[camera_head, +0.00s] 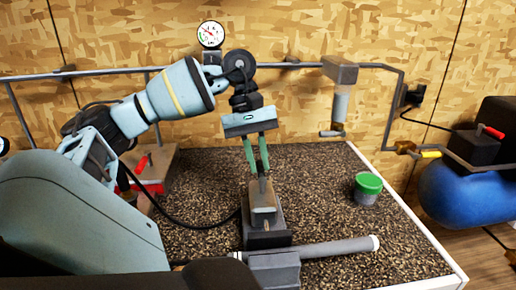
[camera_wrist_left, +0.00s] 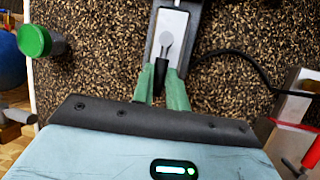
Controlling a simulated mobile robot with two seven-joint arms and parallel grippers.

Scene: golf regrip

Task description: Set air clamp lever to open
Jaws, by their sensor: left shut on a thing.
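The air clamp (camera_head: 263,217) stands near the middle of the speckled bench, a dark body with a light top plate. The plate also shows in the left wrist view (camera_wrist_left: 175,22). Its small grey lever (camera_wrist_left: 165,48) lies over the plate and points toward my fingers. My left gripper (camera_head: 260,172) reaches down from above with green fingers. In the wrist view the fingertips (camera_wrist_left: 161,68) sit on either side of the lever's end and are shut on it. The fingers partly hide the lever in the head view. My right gripper is not in view.
A grey tube with a pale end (camera_head: 340,247) lies across the bench front at the clamp. A green-lidded cup (camera_head: 367,188) stands to the right. A black hose (camera_head: 195,225) runs left from the clamp. A blue tank (camera_head: 465,190) is beyond the bench's right edge. A gauge (camera_head: 210,35) is behind.

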